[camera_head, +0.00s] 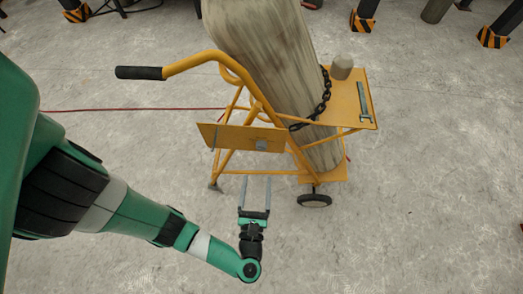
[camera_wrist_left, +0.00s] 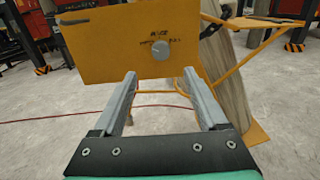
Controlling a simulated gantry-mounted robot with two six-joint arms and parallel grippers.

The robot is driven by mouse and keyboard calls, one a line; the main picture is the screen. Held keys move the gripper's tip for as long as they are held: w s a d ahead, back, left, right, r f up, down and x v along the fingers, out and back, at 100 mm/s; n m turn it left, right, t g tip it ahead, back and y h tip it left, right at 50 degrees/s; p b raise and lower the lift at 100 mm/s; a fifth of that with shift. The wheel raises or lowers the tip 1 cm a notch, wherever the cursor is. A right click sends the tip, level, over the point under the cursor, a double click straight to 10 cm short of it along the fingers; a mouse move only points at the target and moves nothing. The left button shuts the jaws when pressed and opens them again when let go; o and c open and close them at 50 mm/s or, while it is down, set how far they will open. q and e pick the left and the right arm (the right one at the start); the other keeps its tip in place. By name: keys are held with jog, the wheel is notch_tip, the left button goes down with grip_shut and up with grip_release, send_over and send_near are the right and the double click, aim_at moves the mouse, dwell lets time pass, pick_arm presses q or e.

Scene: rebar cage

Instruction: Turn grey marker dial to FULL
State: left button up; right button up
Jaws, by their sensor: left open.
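The grey marker dial (camera_wrist_left: 153,50) is a round knob on the yellow plate (camera_wrist_left: 100,55) of the cylinder cart. Small dark lettering sits above and beside the dial, too small to read surely, and I cannot tell which mark it points to. In the head view the plate (camera_head: 228,136) carries a small grey part (camera_head: 261,145). My left gripper (camera_head: 257,178) is open and empty, with its two fingers pointing at the plate from the near side. In the left wrist view the fingers (camera_wrist_left: 160,78) end below the dial, apart from it.
A large worn cylinder (camera_head: 265,50) is chained to the yellow cart, whose handle (camera_head: 140,73) reaches left. A wrench (camera_head: 364,102) and a grey cap (camera_head: 342,67) lie on its shelf. A red hose (camera_head: 130,109) crosses the floor. The floor at right is clear.

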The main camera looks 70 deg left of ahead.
aim_at(261, 149)
pick_arm(q)
jog(key=x, duration=1.1)
jog(key=shift+b, duration=0.35)
jog(key=shift+d, duration=0.1)
jog(key=shift+w, duration=0.1)
grip_shut()
